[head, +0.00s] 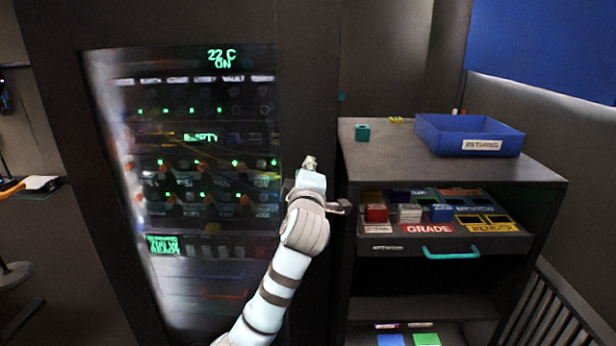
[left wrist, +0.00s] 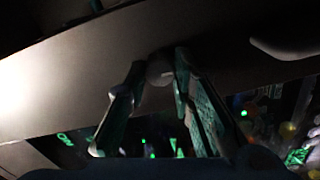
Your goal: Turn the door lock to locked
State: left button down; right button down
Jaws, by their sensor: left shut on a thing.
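My left gripper (head: 309,167) is at the frame (head: 308,80) on the right side of the glass door (head: 180,120) in the head view. In the left wrist view the two fingers of the left gripper (left wrist: 163,80) are on either side of the knob, shut on it. The gripper hides most of the lock in the head view, so I cannot tell which way it is turned. My right gripper is not in view.
A grey shelf unit (head: 450,165) stands right of the door, with a blue bin (head: 432,138) and a small teal block (head: 362,132) on top. Its open drawer (head: 480,243) holds several coloured items and has a teal handle. Behind the glass are rows of green lights.

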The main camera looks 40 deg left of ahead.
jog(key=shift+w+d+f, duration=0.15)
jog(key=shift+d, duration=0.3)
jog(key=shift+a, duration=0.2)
pick_arm(q)
jog(key=c, duration=1.6)
grip_release()
jog(key=shift+o, duration=1)
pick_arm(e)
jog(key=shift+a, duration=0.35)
pick_arm(q)
jog(key=shift+s+d, duration=0.2)
jog(key=shift+s, duration=0.05)
jog(key=v, duration=1.1)
jog(key=shift+s+d, duration=0.15)
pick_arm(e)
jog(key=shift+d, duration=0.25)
